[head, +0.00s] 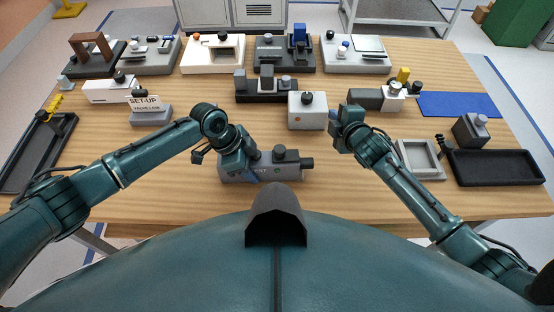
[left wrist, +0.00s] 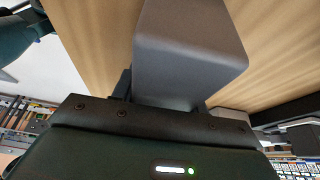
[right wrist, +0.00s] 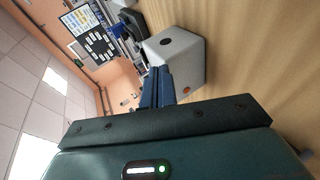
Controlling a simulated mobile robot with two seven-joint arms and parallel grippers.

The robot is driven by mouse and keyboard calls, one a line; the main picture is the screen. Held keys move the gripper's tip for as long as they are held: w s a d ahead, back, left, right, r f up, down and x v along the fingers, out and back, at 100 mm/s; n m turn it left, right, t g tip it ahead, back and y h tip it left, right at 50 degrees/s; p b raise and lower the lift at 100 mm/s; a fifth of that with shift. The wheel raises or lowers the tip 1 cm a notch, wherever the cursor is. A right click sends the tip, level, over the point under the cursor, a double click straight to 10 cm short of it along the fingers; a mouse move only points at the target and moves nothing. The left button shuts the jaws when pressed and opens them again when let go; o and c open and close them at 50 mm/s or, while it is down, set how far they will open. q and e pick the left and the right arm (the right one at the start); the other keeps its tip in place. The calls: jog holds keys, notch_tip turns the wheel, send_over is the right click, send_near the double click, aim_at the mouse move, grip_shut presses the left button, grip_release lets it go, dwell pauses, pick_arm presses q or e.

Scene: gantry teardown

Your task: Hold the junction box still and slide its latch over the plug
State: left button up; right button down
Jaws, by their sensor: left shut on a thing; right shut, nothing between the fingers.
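The grey junction box (head: 284,174) lies near the front middle of the table, with a dark knob (head: 279,153) on top and a dark round piece (head: 306,163) at its right end. I cannot tell whether the latch covers the plug. My left gripper (head: 252,174) is shut on the box's left part; the grey body (left wrist: 190,55) fills the left wrist view, and the fingertips are mostly hidden there. My right gripper (head: 335,115) is shut and empty, to the right of and behind the box. Its blue fingers (right wrist: 158,87) show together in the right wrist view.
A pale box (head: 307,118) with a black knob stands just left of my right gripper; it also shows in the right wrist view (right wrist: 182,60). Several fixtures line the back. A grey tray (head: 420,160) and a black tray (head: 500,168) lie right. The front-right tabletop is clear.

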jog(key=s+a+r+n+t+y, duration=0.1)
jog(key=s+a+n+y, duration=0.15)
jog(key=s, duration=0.25)
jog(key=s+a+r+n+t+y, duration=0.1)
jog(key=s+r+n+y, duration=0.1)
jog(key=s+n+y, duration=0.2)
jog(key=n+g+y, duration=0.2)
jog(key=g+y, duration=0.1)
jog(key=y, duration=0.1)
send_near(286, 153)
jog(key=s+a, duration=0.2)
jog(key=shift+s+a+r, duration=0.15)
jog(key=shift+s+r, duration=0.15)
jog(key=shift+s, duration=0.3)
jog(key=x, duration=1)
jog(key=shift+r, duration=0.15)
